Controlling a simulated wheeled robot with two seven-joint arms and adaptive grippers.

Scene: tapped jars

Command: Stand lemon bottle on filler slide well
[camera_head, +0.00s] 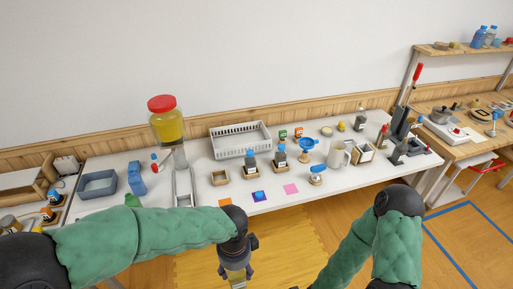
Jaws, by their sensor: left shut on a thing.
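My left gripper (237,273) is at the bottom edge of the head view, in front of the table and pointing down. It is shut on the lemon bottle (238,284), of which only a small pale yellowish part shows; the rest is cut off by the frame. The filler has a big jar (169,126) of yellow liquid with a red lid, standing high at the back left. Below it a long pale slide (184,188) runs toward the table's front edge; its well is too small to make out clearly. My right gripper is out of view; only its arm shows.
A blue jug (136,179) and blue-grey bin (97,184) stand left of the slide.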

